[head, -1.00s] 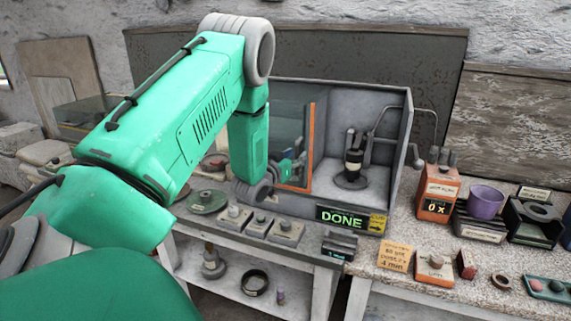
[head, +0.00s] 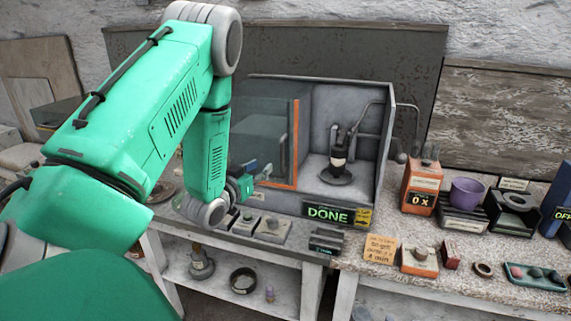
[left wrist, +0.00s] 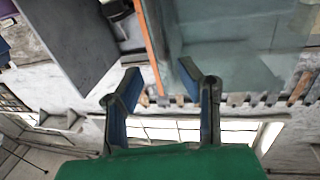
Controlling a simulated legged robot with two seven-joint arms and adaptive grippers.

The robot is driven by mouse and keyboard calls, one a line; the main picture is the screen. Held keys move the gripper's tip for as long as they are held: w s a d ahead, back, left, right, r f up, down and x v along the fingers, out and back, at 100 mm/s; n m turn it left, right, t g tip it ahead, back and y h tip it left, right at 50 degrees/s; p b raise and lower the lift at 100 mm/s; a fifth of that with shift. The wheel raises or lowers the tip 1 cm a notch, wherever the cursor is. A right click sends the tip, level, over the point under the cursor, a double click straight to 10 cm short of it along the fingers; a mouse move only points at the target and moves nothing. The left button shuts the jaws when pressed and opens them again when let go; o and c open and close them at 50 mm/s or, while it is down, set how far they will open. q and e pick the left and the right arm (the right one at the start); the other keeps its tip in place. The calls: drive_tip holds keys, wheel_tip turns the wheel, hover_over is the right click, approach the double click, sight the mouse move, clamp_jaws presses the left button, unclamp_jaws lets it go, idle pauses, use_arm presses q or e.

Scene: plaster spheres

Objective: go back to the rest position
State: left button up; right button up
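My left arm (head: 150,120) comes in from the left and bends down in front of the booth. Its gripper (head: 258,168) is small here, held above the bench at the left of the booth. In the left wrist view the two fingers (left wrist: 161,75) stand wide apart with nothing between them. My left gripper is open and empty. My right gripper is in no view.
A grey booth (head: 388,130) with an orange-edged glass panel (head: 296,140) stands behind the gripper; a dark fixture (head: 338,155) is inside. A lit DONE sign (head: 328,214) is below.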

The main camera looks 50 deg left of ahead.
use_arm(q)
drive_tip(key=s+d+f+m+g+h+b, duration=0.1)
drive_tip(key=d+f+g+h+b, duration=0.2)
drive_tip(key=d+f, duration=0.7)
drive_tip(key=s+d+f+m+g+h+b, duration=0.15)
drive_tip(key=d+f+g+b, duration=0.35)
drive_tip(key=f, duration=0.8)
drive_tip(key=s+d+f+m+g+h+b, duration=0.1)
drive_tip(key=s+d+f+g, duration=0.3)
drive_tip(key=s+d+f, duration=0.4)
drive_tip(key=s+d+f+m+g+b, duration=0.1)
drive_tip(key=s+d+f+g+b, duration=0.2)
drive_tip(key=s+d+f, duration=0.6)
drive_tip(key=s+g, duration=0.1)
drive_tip(key=s, duration=0.4)
drive_tip(key=shift+d+h+b, duration=0.25)
drive_tip(key=shift+h+b, duration=0.1)
drive_tip(key=shift+b, duration=0.05)
